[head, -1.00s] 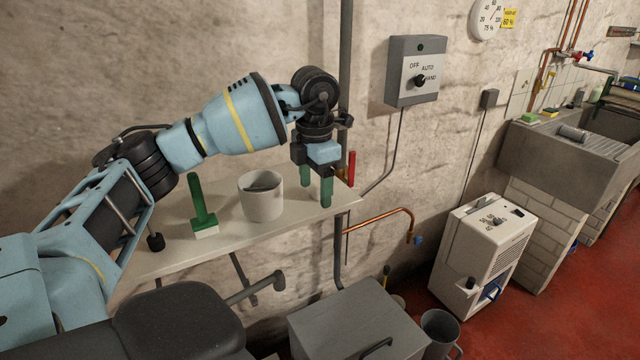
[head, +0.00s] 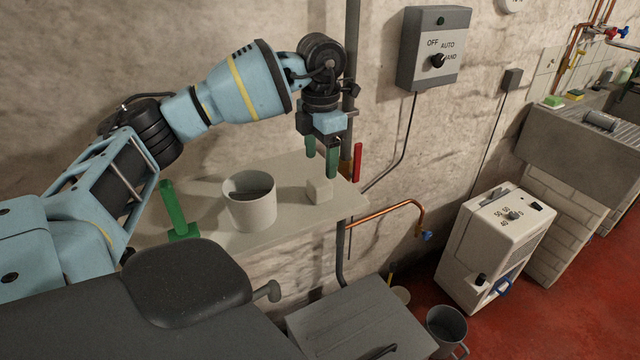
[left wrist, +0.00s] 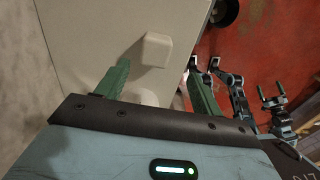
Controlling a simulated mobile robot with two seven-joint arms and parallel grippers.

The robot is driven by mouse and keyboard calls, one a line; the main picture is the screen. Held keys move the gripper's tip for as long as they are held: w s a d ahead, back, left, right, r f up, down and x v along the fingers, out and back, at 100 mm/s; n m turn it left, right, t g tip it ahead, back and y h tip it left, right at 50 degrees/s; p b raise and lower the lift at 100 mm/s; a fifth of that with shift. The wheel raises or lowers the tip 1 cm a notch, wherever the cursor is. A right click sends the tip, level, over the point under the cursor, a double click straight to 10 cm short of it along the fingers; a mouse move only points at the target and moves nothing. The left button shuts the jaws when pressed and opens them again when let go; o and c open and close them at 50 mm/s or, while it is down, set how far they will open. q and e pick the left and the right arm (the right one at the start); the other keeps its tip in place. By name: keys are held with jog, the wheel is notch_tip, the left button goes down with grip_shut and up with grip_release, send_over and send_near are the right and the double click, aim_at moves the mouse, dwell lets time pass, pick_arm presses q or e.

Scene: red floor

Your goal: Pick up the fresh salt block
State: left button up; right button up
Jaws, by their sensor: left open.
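The pale salt block (head: 319,190) is a small whitish cube on the wall shelf, near its right end. It also shows in the left wrist view (left wrist: 157,50), ahead of and between the green fingers. My left gripper (head: 321,165) points down just above and behind the block in the head view. Its two fingers are apart with nothing between them. The left wrist view shows the same open fingers (left wrist: 160,82). Whether the block is fresh cannot be told by look.
On the pale shelf (head: 290,215), a whitish pot (head: 250,205) stands left of the block, and a green-handled tool (head: 174,210) stands farther left. A red upright handle (head: 357,162) and a vertical pipe are close to the shelf's right end. A grey lidded box (head: 360,320) stands below.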

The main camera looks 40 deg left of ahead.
aim_at(319, 181)
pick_arm(q)
jog(key=shift+f, duration=0.85)
jog(key=shift+w+a+f, duration=0.1)
jog(key=shift+a+f, duration=0.1)
jog(key=shift+f, duration=1.35)
jog(key=shift+w+a+f, duration=0.1)
jog(key=shift+a+f, duration=0.05)
jog(key=shift+f, duration=1.35)
jog(key=c, duration=1.1)
